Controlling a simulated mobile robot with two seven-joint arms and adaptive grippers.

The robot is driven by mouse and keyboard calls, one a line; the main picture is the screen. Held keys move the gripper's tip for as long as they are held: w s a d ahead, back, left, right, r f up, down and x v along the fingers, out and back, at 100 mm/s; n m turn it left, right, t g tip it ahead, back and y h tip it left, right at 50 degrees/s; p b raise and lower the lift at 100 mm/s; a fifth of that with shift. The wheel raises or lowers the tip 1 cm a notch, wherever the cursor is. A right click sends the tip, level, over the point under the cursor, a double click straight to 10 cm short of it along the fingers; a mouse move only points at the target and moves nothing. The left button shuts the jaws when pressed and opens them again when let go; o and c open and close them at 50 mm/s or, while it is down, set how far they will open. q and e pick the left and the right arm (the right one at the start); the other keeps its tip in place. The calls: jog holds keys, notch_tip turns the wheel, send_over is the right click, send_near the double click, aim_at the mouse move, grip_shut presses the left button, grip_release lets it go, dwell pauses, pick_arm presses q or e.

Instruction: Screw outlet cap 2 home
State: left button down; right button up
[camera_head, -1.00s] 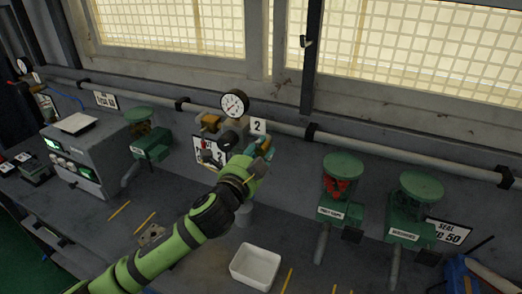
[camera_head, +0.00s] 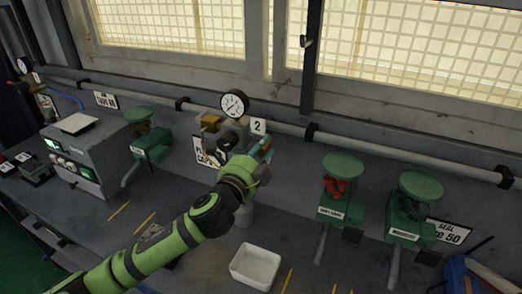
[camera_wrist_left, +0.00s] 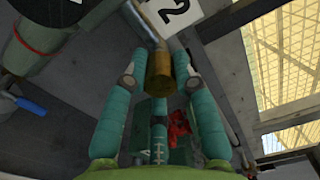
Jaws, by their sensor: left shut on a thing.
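My left gripper (camera_head: 262,152) is at the right side of the valve block (camera_head: 222,135) beside the number 2 plate (camera_head: 258,126). In the left wrist view its teal fingers (camera_wrist_left: 153,62) stand either side of a brass cylindrical cap (camera_wrist_left: 160,70), closed on it. The cap's far end meets a grey metal pipe or stub (camera_wrist_left: 143,22) below the number 2 plate (camera_wrist_left: 173,10). I cannot tell how far the cap sits on its thread. The cap is hidden by the gripper in the head view. My right gripper is in neither view.
A pressure gauge (camera_head: 234,103) stands above the block, near the wall pipe (camera_head: 400,153). A white tray (camera_head: 255,267) is on the bench in front. A grey instrument box (camera_head: 85,150) is at left.

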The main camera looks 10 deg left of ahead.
pick_arm(q)
jog(key=shift+r, duration=0.1)
jog(key=c, duration=1)
grip_release()
jog(key=shift+s+a, duration=0.1)
jog(key=shift+s, duration=0.4)
jog(key=s, duration=0.3)
jog(key=s+a, duration=0.1)
jog(key=s, duration=0.3)
jog(key=s+a, duration=0.1)
jog(key=s, duration=0.2)
jog(key=shift+s, duration=0.4)
jog(key=shift+a, duration=0.1)
